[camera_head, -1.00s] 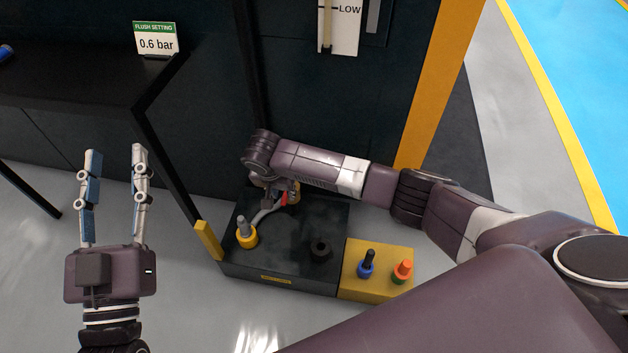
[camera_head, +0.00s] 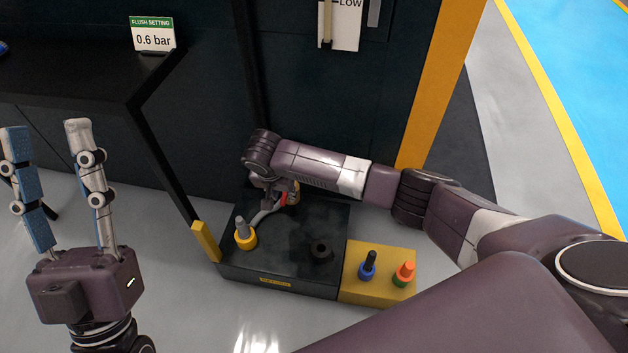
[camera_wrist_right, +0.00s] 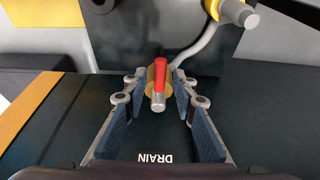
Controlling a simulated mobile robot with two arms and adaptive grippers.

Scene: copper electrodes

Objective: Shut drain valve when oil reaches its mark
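The drain valve has a red handle (camera_wrist_right: 160,76) on a brass body, above a "DRAIN" label (camera_wrist_right: 154,158) in the right wrist view. The red handle also shows in the head view (camera_head: 283,199), partly hidden by my right wrist. My right gripper (camera_wrist_right: 160,82) has its fingers apart on either side of the handle, with visible gaps. The oil gauge has a pale tube (camera_head: 327,22) beside a plate marked "LOW" (camera_head: 348,20); its top is cut off and I cannot tell the oil level. My left gripper (camera_head: 47,130) is open and empty at the far left.
A black box (camera_head: 285,240) on the floor carries a yellow-collared fitting (camera_head: 244,235) with a grey hose, and a black port (camera_head: 320,250). A yellow block (camera_head: 378,277) holds blue and orange plugs. A dark table (camera_head: 85,75) bears a "0.6 bar" sign (camera_head: 153,36).

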